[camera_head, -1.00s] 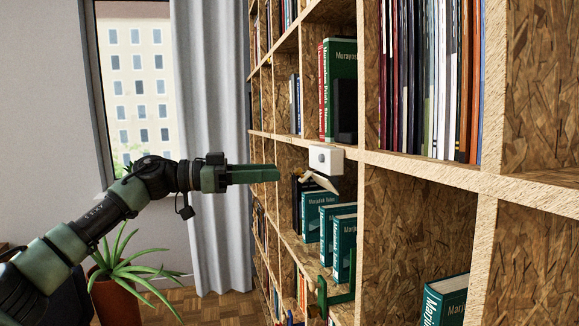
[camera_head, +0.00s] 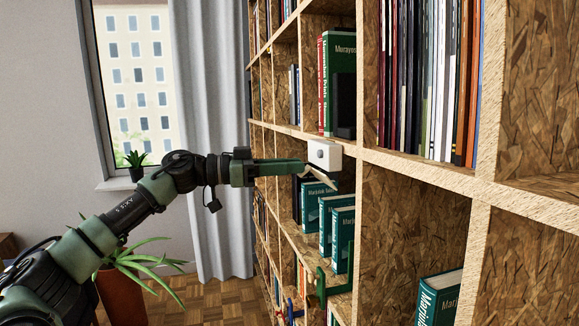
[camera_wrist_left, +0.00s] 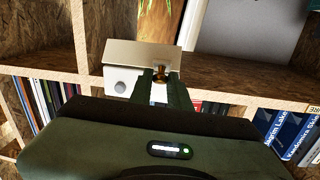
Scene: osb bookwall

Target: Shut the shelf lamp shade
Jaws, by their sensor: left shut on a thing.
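The shelf lamp is a white box (camera_head: 325,154) with a grey round button, fixed at the shelf edge; it also shows in the left wrist view (camera_wrist_left: 120,90). Its pale beige shade (camera_head: 322,176) is a flap that hangs tilted open below the box; it shows as a broad panel in the left wrist view (camera_wrist_left: 135,53). My left gripper (camera_head: 303,166) is at the shade's near side. In the left wrist view its fingers are shut on a small brass knob (camera_wrist_left: 160,72) at the shade. The fingers partly hide the knob and shade. My right gripper is not in view.
The OSB bookwall (camera_head: 420,170) fills the right side. Teal books (camera_head: 340,235) stand in the compartment below the lamp, with a green bracket-like piece (camera_head: 322,290) in front. A potted plant (camera_head: 125,290) stands at the lower left. Grey curtains (camera_head: 212,120) hang behind my arm.

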